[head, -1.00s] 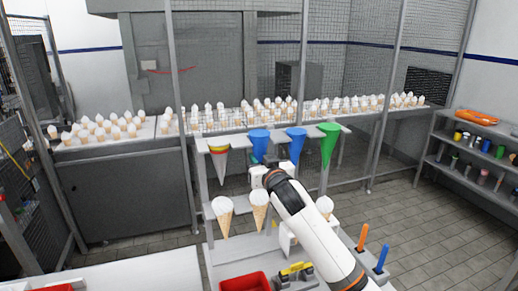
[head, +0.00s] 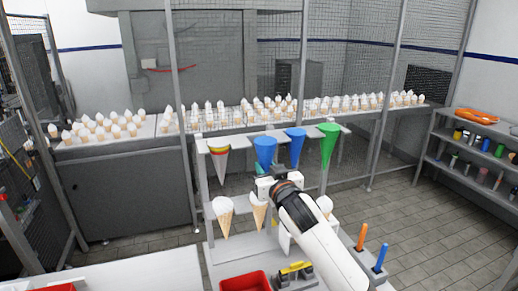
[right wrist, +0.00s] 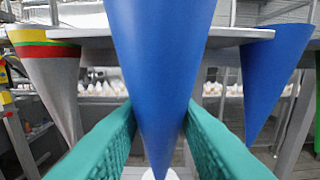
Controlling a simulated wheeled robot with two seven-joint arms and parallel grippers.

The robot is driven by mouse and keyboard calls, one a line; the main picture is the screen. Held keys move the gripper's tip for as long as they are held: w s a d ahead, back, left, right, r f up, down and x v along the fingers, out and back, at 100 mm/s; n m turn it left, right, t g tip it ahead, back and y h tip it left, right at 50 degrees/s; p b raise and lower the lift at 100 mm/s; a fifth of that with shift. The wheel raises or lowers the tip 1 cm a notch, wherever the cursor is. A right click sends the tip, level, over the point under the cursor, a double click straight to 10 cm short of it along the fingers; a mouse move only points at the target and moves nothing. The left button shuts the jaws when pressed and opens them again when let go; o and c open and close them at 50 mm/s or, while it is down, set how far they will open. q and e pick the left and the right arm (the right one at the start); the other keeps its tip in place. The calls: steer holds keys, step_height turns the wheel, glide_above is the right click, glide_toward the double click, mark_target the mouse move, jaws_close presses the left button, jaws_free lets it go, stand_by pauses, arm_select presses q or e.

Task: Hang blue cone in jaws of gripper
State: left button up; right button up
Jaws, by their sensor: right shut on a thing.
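A blue cone (head: 265,148), point down, is in my right gripper (head: 262,171). In the right wrist view the blue cone (right wrist: 160,60) stands upright between the two teal fingers (right wrist: 158,135), which press on its lower sides. Its wide top reaches past the upper edge of that view. It stands in front of the upper white rack (right wrist: 90,42); the contact between them is hidden. A second blue cone (head: 296,138) hangs in the rack to the right; it also shows in the right wrist view (right wrist: 268,70). My left gripper is out of view.
A striped grey cone (head: 219,160) hangs left and a green cone (head: 328,142) right. Below are waffle cones with white tops (head: 223,213), (head: 257,212). A red bin (head: 245,281) and a yellow tool (head: 296,270) lie in front. Mesh fencing stands behind.

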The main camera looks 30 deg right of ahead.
steer(key=shift+v, duration=1.8)
